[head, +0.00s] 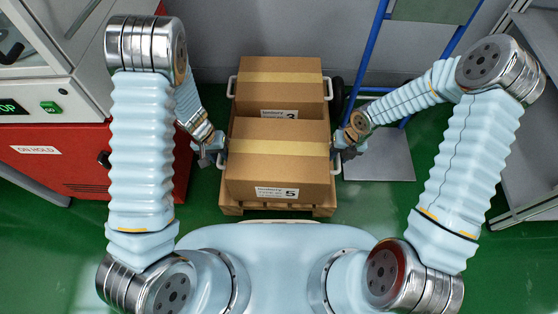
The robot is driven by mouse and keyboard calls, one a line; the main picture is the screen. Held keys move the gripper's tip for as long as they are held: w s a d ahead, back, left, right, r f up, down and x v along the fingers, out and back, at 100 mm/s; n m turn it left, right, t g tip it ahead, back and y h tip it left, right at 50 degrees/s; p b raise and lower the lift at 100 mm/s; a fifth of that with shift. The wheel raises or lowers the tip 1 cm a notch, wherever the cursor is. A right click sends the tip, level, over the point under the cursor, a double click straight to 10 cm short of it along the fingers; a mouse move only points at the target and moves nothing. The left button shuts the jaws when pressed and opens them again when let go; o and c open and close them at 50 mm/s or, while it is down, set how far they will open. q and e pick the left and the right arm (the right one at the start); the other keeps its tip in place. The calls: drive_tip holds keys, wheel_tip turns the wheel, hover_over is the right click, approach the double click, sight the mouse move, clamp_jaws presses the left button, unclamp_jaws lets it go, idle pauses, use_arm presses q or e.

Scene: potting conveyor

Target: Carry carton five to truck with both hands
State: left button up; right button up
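Carton five (278,165), a brown box with a tan tape strip and a label reading 5, sits at the front of a wooden pallet (232,210). My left gripper (219,157) is at its left side and my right gripper (338,157) at its right side, both by the white side handles. The fingers are too small and partly hidden, so I cannot tell whether they are closed on the handles. The truck (380,160), a hand truck with blue rails and a grey toe plate, stands to the right; its plate is empty.
Carton three (280,88) stands directly behind carton five. A red cabinet (70,165) with an ON HOLD label is on the left, below a white machine (50,90). A grey rack (520,150) stands at the far right. Green floor is clear around the pallet's front.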

use_arm(q)
drive_tip(key=shift+f, duration=0.2)
use_arm(e)
drive_tip(key=shift+f, duration=0.2)
use_arm(q)
clamp_jaws()
use_arm(e)
clamp_jaws()
use_arm(q)
drive_tip(key=shift+r, duration=0.1)
use_arm(e)
drive_tip(key=shift+r, duration=0.1)
idle(0.8)
